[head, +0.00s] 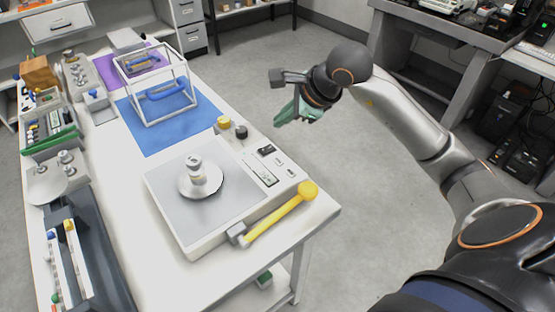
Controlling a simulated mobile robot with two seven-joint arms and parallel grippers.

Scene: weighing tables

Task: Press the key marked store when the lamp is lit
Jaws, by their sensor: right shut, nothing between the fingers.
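A weighing scale (165,200) stands on the white table, with a grey top. A small metal weight (196,168) stands on its round pan (207,186). Its right side carries a panel with a pale display (263,174), a dark patch (266,149) and small light keys (280,160). The key markings are too small to read, and I cannot tell which part is the lamp or whether it is lit. My right gripper (299,110) is shut and empty, over the floor beyond the table's right edge, clear of the scale. My left gripper is out of view.
A yellow knob (223,122) and a black knob (241,132) are behind the panel. A white frame (155,85) stands on a blue mat (205,117). Trays line the left side.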

